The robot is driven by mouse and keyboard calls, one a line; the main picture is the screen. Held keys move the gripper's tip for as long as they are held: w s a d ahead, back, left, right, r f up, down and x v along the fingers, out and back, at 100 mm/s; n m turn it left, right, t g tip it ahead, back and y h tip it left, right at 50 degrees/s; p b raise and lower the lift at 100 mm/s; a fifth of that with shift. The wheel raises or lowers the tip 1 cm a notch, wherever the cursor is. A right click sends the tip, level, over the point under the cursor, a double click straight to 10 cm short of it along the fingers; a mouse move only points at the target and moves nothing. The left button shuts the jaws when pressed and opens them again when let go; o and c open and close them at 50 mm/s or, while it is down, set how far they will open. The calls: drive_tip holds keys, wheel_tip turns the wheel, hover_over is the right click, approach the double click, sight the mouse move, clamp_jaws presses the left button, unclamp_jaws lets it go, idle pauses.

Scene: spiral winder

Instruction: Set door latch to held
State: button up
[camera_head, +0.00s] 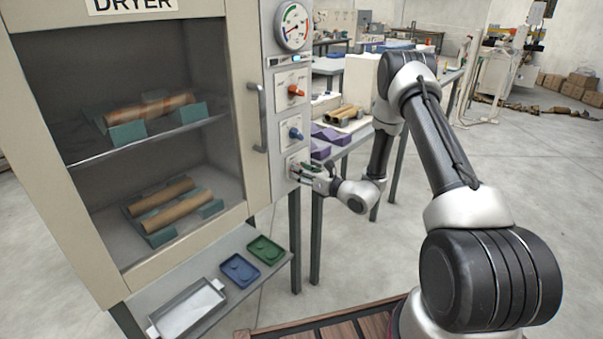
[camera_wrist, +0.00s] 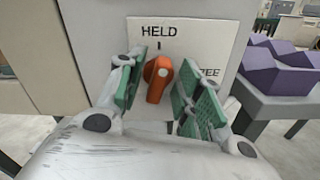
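The dryer (camera_head: 60,200) stands at left with its glazed door shut. In the wrist view, an orange latch knob (camera_wrist: 157,79) sits on a white plate (camera_wrist: 205,40). HELD with a tick mark is printed above it, and a partly hidden word ending in "EE" is at its right. The knob's long side is nearly vertical, its top leaning slightly right; I cannot tell which end is the pointer. My gripper (camera_wrist: 164,92) is open, its green-padded fingers on either side of the knob with gaps visible. In the head view, my gripper (camera_head: 318,178) is at the lowest panel plate and mostly hides the knob.
Above on the panel are a blue knob (camera_head: 296,134), an orange knob (camera_head: 296,91) and a gauge (camera_head: 294,26). The door handle (camera_head: 257,118) stands out left of them. Purple holders (camera_head: 330,134) sit on a table at right. Trays (camera_head: 265,250) lie on the shelf below.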

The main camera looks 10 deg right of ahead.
clamp_jaws()
drive_tip(key=shift+n, duration=1.7)
unclamp_jaws()
drive_tip(key=shift+s, duration=0.1)
drive_tip(key=v, duration=1.2)
drive_tip(key=shift+f, duration=0.1)
